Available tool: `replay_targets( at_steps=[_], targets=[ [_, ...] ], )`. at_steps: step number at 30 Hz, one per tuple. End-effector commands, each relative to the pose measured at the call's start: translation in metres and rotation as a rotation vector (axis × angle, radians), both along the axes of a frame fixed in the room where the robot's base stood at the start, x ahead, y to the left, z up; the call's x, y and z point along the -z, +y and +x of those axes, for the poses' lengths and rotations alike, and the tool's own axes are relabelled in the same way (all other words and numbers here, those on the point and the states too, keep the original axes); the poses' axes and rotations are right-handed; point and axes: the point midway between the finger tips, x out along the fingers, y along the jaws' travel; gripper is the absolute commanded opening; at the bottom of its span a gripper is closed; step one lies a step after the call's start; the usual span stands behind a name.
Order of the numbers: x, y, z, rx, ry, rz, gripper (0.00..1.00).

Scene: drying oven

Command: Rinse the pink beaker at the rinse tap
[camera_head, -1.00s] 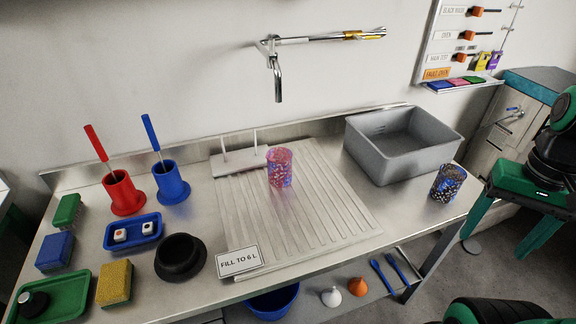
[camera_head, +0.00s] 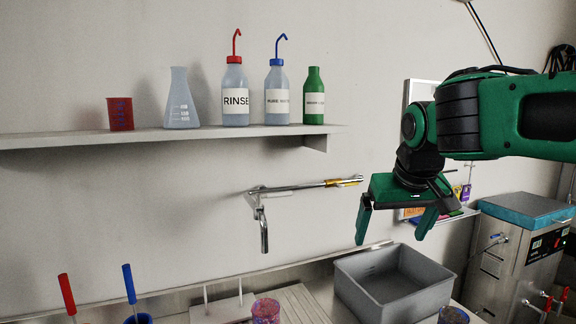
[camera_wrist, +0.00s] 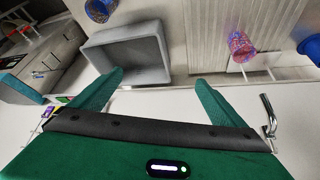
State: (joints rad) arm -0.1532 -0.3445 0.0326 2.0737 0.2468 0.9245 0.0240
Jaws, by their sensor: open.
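The pink beaker (camera_head: 266,311), speckled pink and blue, stands on the ribbed drainboard (camera_head: 304,303); its lower part is cut off by the head view's bottom edge. It also shows in the wrist view (camera_wrist: 240,46). The rinse tap (camera_head: 264,228) is on the wall above and behind the drainboard, with a yellow-marked lever; its spout is at the right of the wrist view (camera_wrist: 268,118). My gripper (camera_head: 391,236) is open and empty, raised above the grey basin, right of the tap and apart from the beaker. Its fingers show in the wrist view (camera_wrist: 160,82).
The grey basin (camera_head: 360,304) sits right of the drainboard, with a dark speckled beaker (camera_head: 453,315) at its right. A wall shelf (camera_head: 60,140) above holds a red beaker (camera_head: 120,114), a flask (camera_head: 180,104) and several bottles. A steel oven (camera_head: 515,250) stands at the right.

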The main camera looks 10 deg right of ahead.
Motion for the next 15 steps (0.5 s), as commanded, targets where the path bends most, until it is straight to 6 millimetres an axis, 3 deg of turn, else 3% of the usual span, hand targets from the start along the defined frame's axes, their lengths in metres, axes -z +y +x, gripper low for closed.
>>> replay_targets(
  at_steps=[1, 3, 9, 12, 15],
  targets=[
    [-0.018, 0.027, 0.014, -0.051, -0.04, 0.0, 0.95],
    [-0.043, 0.062, 0.03, -0.11, -0.096, 0.004, 0.95],
    [-0.104, 0.155, 0.052, -0.259, -0.227, 0.036, 0.95],
    [-0.124, 0.185, 0.054, -0.304, -0.268, 0.052, 0.95],
    [-0.136, 0.202, 0.054, -0.329, -0.291, 0.062, 0.95]
  ],
)
